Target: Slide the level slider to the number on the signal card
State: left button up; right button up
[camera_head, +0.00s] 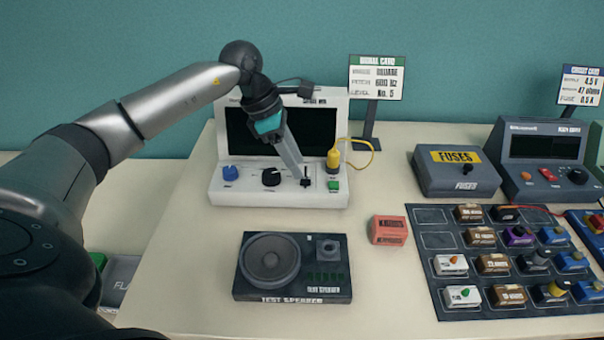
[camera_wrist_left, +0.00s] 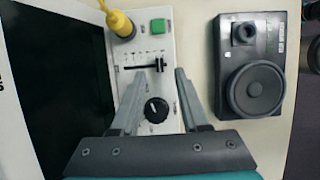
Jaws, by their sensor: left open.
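The white signal device (camera_head: 235,190) stands at the back left of the table with a dark screen. Its level slider (camera_head: 305,183) has a black knob at the front end of its slot. In the left wrist view the knob (camera_wrist_left: 161,65) is at the slot's speaker-side end, by small scale marks. My left gripper (camera_head: 302,178) is open over the panel; in the wrist view its fingertips (camera_wrist_left: 159,72) lie on either side of the knob's line, with no clear contact. The signal card (camera_head: 377,78) reads square, 680 Hz, level No. 5. My right gripper is not in view.
A yellow plug (camera_head: 333,159) and green button (camera_head: 333,186) are right beside the slider. Dials sit to its left. The test speaker (camera_head: 318,255) lies in front. A red block (camera_head: 387,230), fuse box (camera_head: 455,170) and component tray (camera_head: 450,300) are right.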

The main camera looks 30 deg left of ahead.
aim_at(305, 178)
pick_arm(q)
jog(key=shift+x, duration=2)
jog(key=shift+w, duration=0.1)
jog(key=shift+c, duration=0.3)
grip_shut()
jog(key=shift+r, duration=0.1)
